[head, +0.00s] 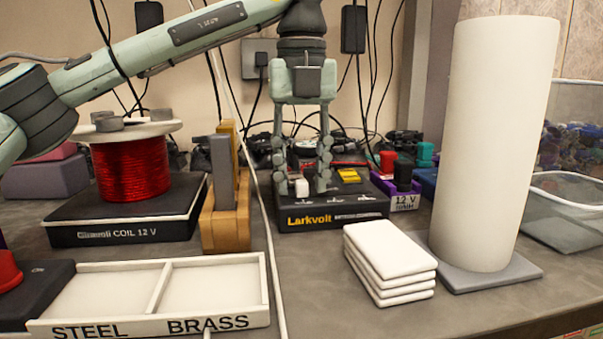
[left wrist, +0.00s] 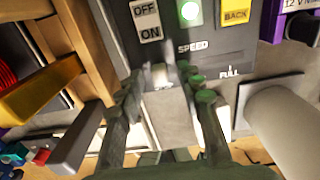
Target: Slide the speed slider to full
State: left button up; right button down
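The black Larkvolt control box (head: 345,212) stands on the bench in the middle of the head view. In the left wrist view, its panel (left wrist: 198,75) carries the words SPEED and FULL. My left gripper (head: 303,187) points down over the box's left part, its two fingers apart. A small white knob (head: 302,187), apparently the speed slider, shows between the fingertips, seemingly untouched. A pale, blurred shape between the fingers in the left wrist view seems to be this knob (left wrist: 160,75). The slider's track is mostly hidden by the gripper. My right gripper is in neither view.
A yellow BACK button (left wrist: 235,13), a lit green lamp (left wrist: 190,11) and an OFF/ON label (left wrist: 146,20) are on the panel. A wooden stand (head: 228,225) and red coil (head: 133,170) are left. White slabs (head: 388,258) and a tall white cylinder (head: 492,145) are right.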

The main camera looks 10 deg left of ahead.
pick_arm(q)
grip_shut()
dwell(0.4)
